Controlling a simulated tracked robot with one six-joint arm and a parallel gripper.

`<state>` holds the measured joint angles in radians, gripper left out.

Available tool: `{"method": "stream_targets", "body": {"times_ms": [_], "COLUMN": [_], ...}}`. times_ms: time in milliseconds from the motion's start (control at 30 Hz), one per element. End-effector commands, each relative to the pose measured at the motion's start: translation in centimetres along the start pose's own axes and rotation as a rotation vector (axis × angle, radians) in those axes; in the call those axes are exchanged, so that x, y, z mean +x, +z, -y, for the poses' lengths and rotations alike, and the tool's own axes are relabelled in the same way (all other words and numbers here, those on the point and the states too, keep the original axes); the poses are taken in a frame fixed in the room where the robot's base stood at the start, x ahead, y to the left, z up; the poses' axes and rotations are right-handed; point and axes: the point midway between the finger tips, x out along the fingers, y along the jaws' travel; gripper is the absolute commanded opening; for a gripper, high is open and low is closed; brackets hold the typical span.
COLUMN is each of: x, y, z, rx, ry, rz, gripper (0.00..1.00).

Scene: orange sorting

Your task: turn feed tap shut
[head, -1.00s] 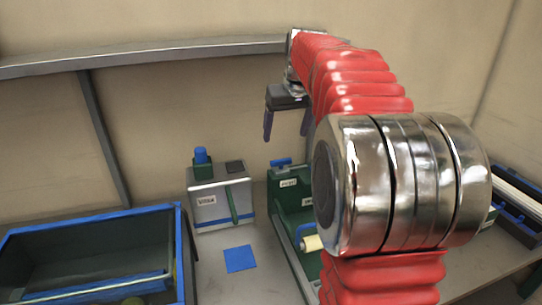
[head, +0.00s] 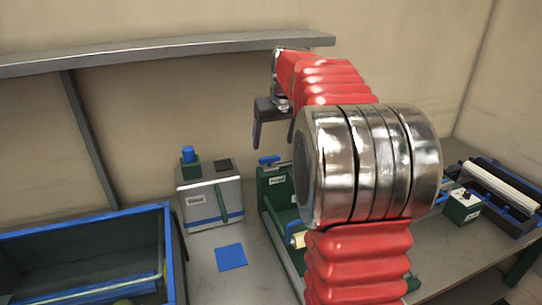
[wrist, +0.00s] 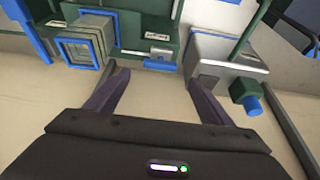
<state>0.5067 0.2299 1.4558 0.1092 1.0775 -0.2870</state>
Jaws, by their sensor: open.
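A blue tap-like handle (head: 268,160) stands on top of the green machine (head: 274,190), behind my arm. I cannot read the labels, so I cannot be sure this handle is the feed tap. A grey box (head: 208,202) to its left carries a blue knob (head: 188,154) on a green base. My gripper (head: 273,144) is open and empty, just above the blue handle in the head view. In the wrist view my gripper (wrist: 158,76) points between the labelled green machine (wrist: 130,28) and the grey box (wrist: 212,48), whose blue knob (wrist: 252,105) is at the right.
A blue-rimmed dark crate (head: 168,250) stands at the left. A blue square (head: 231,257) lies on the bench in front of the grey box. A small green box (head: 462,207) and a dark tray (head: 500,190) are at the right. A grey rail (head: 170,50) crosses the wall behind.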

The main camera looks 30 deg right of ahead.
Motion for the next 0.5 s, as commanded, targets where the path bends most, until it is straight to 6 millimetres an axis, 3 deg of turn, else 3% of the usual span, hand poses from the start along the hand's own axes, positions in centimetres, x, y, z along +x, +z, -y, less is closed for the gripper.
{"method": "stream_targets", "body": {"times_ms": [500], "x": [7.6], "y": [0.0], "z": [0.0], "rx": [0.000], "ry": [0.000], "rz": [0.001], "gripper": [0.75]}}
